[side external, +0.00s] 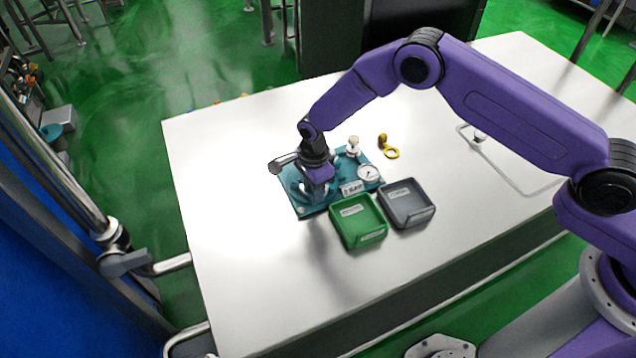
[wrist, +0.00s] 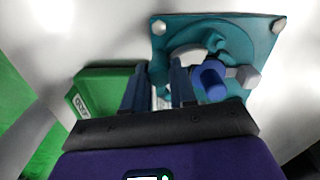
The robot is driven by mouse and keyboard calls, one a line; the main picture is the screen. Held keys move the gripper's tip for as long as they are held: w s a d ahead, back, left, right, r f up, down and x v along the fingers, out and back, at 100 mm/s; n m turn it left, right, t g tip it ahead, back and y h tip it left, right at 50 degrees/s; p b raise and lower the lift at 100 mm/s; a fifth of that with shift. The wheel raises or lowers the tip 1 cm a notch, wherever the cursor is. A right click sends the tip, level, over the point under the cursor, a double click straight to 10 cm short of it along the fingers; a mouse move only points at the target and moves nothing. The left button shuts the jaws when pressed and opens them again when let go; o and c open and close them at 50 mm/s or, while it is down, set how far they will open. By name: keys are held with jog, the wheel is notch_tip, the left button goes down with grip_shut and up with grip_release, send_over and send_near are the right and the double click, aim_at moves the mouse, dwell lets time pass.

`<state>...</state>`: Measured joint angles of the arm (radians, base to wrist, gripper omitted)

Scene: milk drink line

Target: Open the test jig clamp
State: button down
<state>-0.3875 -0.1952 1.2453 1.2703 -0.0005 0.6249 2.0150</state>
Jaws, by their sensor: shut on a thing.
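The test jig is a teal plate (side external: 292,193) with corner bolts on the white table, and it also shows in the wrist view (wrist: 262,38). My gripper (side external: 316,190) is low over its left part and hides much of the clamp in the side view. In the wrist view my gripper (wrist: 160,74) has its two dark fingers a little apart, shut on part of the clamp; the held part is mostly hidden. A blue cylindrical knob (wrist: 210,78) and a grey metal piece (wrist: 245,75) of the clamp sit just right of the fingers.
A green tray (side external: 358,222) and a grey tray (side external: 407,204) stand at the jig's front edge. A gauge (side external: 369,173) and a pale knob (side external: 352,147) are on the jig. A yellow ring piece (side external: 391,153) lies behind it. The table's left side is clear.

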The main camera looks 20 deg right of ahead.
jog(key=a+m, duration=0.1)
jog(key=m, duration=0.2)
jog(key=shift+s+a, duration=0.25)
jog(key=shift+a, duration=0.1)
jog(key=a+m, duration=0.1)
jog(key=m, duration=0.1)
jog(key=shift+a+m, duration=0.3)
jog(key=shift+a, duration=0.05)
jog(key=shift+w+a+m, duration=0.3)
jog(key=shift+a+m, duration=0.45)
jog(key=shift+m, duration=0.55)
jog(key=shift+w+a+m, duration=0.25)
jog(key=shift+a+m, duration=0.45)
jog(key=shift+m, duration=0.6)
jog(key=c, duration=1.2)
grip_release()
jog(key=shift+r, duration=0.1)
